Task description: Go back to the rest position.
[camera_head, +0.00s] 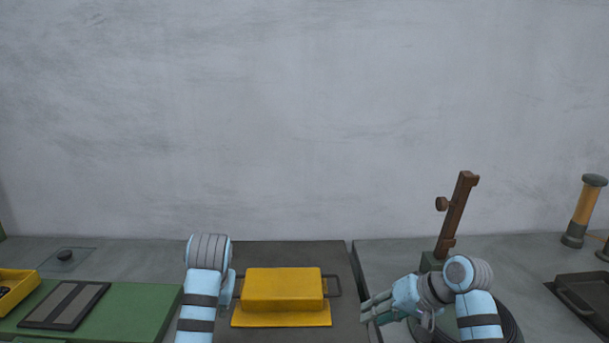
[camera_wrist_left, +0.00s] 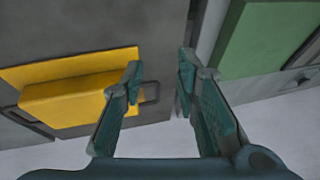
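The yellow part (camera_head: 282,288) with side handles lies on a dark grey surface. A green bench (camera_head: 133,310) with a yellow tray (camera_head: 22,283) is at left. A rusty upright lever (camera_head: 457,214) stands behind my right arm. A yellow-and-grey cylinder (camera_head: 583,211) is far right.

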